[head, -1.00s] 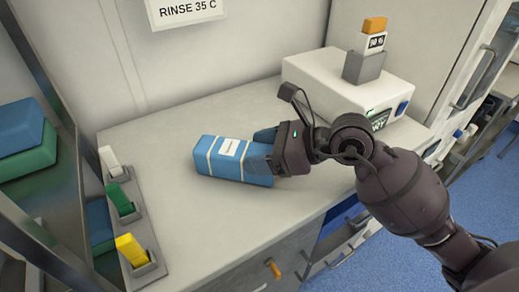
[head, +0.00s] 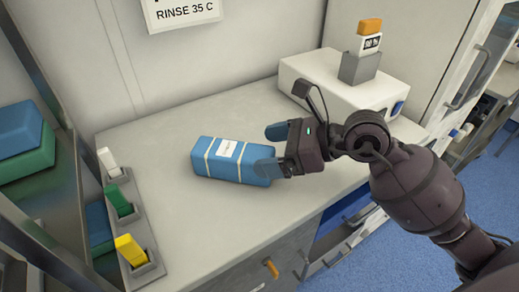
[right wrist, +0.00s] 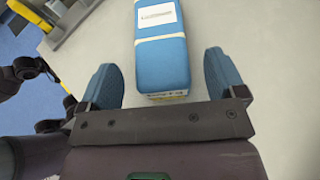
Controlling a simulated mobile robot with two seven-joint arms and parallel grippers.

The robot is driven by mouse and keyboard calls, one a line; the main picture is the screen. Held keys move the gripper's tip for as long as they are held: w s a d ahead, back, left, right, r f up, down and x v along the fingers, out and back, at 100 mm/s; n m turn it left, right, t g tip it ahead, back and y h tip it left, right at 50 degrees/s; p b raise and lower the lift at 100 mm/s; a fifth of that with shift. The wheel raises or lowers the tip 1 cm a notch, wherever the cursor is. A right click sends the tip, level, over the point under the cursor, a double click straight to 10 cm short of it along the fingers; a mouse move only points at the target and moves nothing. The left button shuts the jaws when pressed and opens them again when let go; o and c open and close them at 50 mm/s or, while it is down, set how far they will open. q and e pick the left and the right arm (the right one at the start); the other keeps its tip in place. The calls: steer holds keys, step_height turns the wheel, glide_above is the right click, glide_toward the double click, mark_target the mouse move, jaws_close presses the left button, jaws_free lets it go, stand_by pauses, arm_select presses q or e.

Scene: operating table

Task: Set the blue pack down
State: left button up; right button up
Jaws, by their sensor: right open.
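The blue pack (head: 222,163), with pale bands and a white label, lies flat on the grey counter (head: 185,225). My right gripper (head: 275,150) is open at the pack's right end, with its blue fingers spread apart. In the right wrist view the pack (right wrist: 162,65) lies ahead of and between the open fingers of the gripper (right wrist: 162,85), with a gap on each side. Its near end reaches in between the fingertips. My left gripper is not in view.
A white device (head: 330,88) with a grey holder stands at the back right of the counter. A rack with white, green (head: 119,200) and yellow (head: 130,250) pieces is at the left edge. Blue and green packs (head: 25,160) sit on a shelf at far left. The counter's front is clear.

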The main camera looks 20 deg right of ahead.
steer(key=v, duration=0.9)
steer(key=shift+p, duration=0.4)
steer(key=shift+s+d, duration=0.1)
